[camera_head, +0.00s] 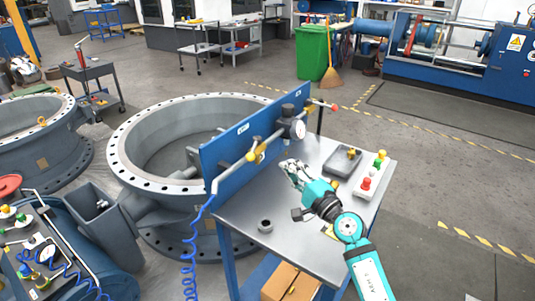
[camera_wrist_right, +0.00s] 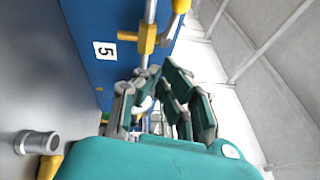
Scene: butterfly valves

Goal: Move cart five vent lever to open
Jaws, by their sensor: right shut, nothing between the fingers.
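The cart's blue panel (camera_head: 235,140) carries a silver pipe with a yellow vent valve and lever (camera_head: 256,153), a gauge (camera_head: 298,129) and a red-tipped handle (camera_head: 333,107). In the right wrist view a white label with a 5 (camera_wrist_right: 105,51) is on the panel, beside a yellow valve body (camera_wrist_right: 147,39) and a yellow lever end (camera_wrist_right: 179,6) at the top edge. My right gripper (camera_head: 291,167) is shut and empty, in front of the panel above the cart top, apart from the yellow lever. It also shows in the wrist view (camera_wrist_right: 155,82). My left gripper is not in view.
The metal cart top (camera_head: 240,213) holds a grey ring fitting (camera_head: 265,226), a dark box (camera_head: 343,159) and a button box (camera_head: 367,188). Large flanged valve bodies (camera_head: 140,160) stand behind and left. A blue hose (camera_head: 190,255) hangs at the cart's left. Floor at right is clear.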

